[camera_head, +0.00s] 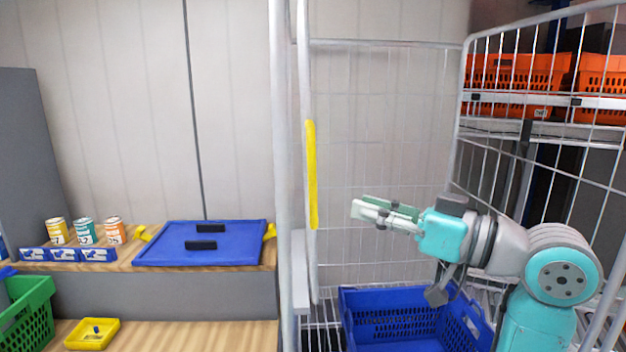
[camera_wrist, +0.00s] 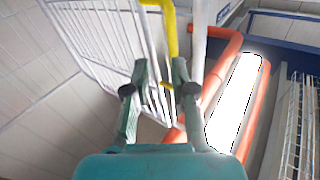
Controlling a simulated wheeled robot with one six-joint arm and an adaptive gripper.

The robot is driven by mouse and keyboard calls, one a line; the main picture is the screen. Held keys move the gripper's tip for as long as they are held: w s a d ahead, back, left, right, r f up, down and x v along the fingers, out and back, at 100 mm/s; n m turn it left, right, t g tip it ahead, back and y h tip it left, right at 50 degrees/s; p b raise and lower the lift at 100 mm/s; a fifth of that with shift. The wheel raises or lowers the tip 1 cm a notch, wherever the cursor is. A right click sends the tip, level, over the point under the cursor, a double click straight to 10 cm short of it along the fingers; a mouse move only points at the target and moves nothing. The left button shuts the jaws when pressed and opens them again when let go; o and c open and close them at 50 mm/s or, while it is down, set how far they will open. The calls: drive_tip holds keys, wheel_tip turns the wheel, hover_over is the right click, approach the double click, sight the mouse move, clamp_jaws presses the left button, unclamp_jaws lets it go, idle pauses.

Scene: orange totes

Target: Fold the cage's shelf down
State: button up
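The cage's shelf shows in the head view as a white upright frame (camera_head: 305,80) seen nearly edge-on at the cage's left side, with a yellow bar (camera_head: 311,175) along its edge. In the wrist view a white wire panel (camera_wrist: 92,35), which looks like the shelf, stands steeply, with the yellow bar (camera_wrist: 172,30) beside it. My gripper (camera_head: 362,207) is inside the cage, to the right of the yellow bar and pointing toward it, with a visible gap. In the wrist view its fingers (camera_wrist: 159,86) are apart and empty, with the yellow bar beyond them.
A blue crate (camera_head: 400,295) sits low in the cage below my gripper. Orange totes (camera_head: 515,85) stand on a rack at right behind mesh.

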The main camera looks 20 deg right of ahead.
sight(316, 180)
drive_tip(key=shift+n+g, duration=0.6)
drive_tip(key=shift+n, duration=0.3)
drive_tip(key=w+a+r, duration=0.1)
drive_tip(key=w+a, duration=0.1)
drive_tip(key=w+a+r, duration=0.1)
drive_tip(key=w+a, duration=0.1)
drive_tip(key=w+a+r, duration=0.1)
drive_tip(key=w+a, duration=0.1)
drive_tip(key=shift+w+a+r, duration=0.25)
drive_tip(key=shift+w+a, duration=0.05)
drive_tip(key=shift+a, duration=0.1)
drive_tip(key=shift+c, duration=0.3)
clamp_jaws()
